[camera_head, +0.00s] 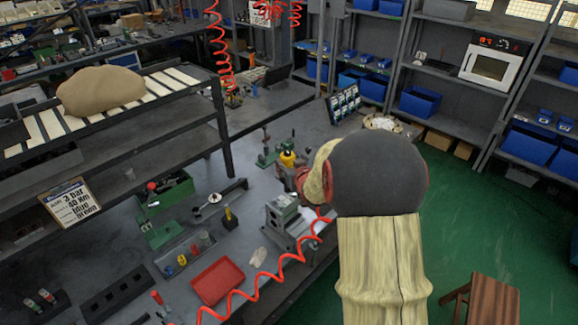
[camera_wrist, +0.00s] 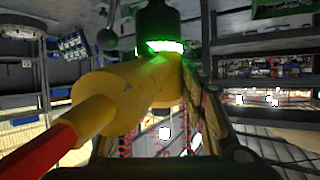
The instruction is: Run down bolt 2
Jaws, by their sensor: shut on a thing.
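My gripper (camera_wrist: 172,112) is shut on a yellow power tool (camera_wrist: 120,88) that fills the middle of the wrist view. The tool has a red end at lower left, a dark head at the top and a lit green ring (camera_wrist: 165,46). In the head view my gripper is mostly hidden behind my dark round wrist and beige-sleeved arm. A small yellow part (camera_head: 288,159) shows just left of it, perhaps the tool. The grey valve block (camera_head: 283,207) stands on a fixture on the bench, below and left of my wrist. I cannot make out bolt 2 or whether the tool touches any bolt.
A red coiled hose (camera_head: 262,284) crosses the bench front and runs up beside my arm. A wooden stool (camera_head: 490,303) stands at lower right.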

